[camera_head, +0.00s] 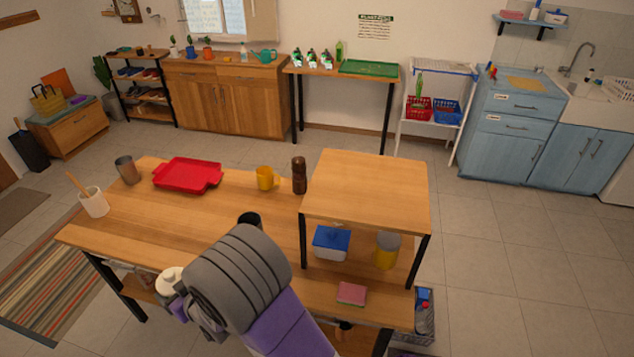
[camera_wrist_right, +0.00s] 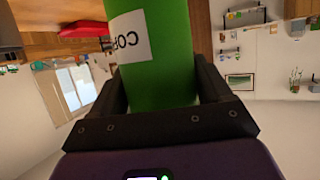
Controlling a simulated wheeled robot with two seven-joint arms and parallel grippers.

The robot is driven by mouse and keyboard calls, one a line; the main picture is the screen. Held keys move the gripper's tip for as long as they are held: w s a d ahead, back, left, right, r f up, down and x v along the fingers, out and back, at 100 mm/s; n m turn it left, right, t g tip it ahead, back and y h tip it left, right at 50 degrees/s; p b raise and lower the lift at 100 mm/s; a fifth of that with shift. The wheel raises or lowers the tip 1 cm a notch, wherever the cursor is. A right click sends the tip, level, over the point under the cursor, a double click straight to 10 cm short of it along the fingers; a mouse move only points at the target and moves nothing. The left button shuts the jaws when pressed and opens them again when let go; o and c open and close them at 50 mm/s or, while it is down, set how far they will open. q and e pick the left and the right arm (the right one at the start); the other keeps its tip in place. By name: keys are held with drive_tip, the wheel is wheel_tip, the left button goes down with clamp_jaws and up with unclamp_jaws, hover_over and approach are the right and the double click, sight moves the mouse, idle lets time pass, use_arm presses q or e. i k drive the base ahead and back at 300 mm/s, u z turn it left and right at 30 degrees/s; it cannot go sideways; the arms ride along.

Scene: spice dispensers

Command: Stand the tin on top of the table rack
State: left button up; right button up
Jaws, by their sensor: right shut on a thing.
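A green tin (camera_wrist_right: 155,50) with a white label, its lettering partly cut off as "CO", fills the top middle of the right wrist view. My right gripper (camera_wrist_right: 158,88) is shut on it, one black finger on each side. In the head view my grey and purple right arm reaches over the near edge of the wooden table (camera_head: 230,190), left of the table rack. The tin cannot be made out there. The table rack (camera_head: 365,185) is a raised wooden shelf on black legs at the table's right end; its top is bare. My left gripper is not in view.
Under the rack are a blue-lidded box (camera_head: 331,242), a yellow jar (camera_head: 386,252) and a pink sponge (camera_head: 351,293). A brown bottle (camera_head: 299,175) stands close left of the rack, with a yellow mug (camera_head: 265,178) and red tray (camera_head: 187,174) farther left.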

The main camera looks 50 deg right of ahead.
sight(339, 199)
drive_tip(key=z, duration=1.65)
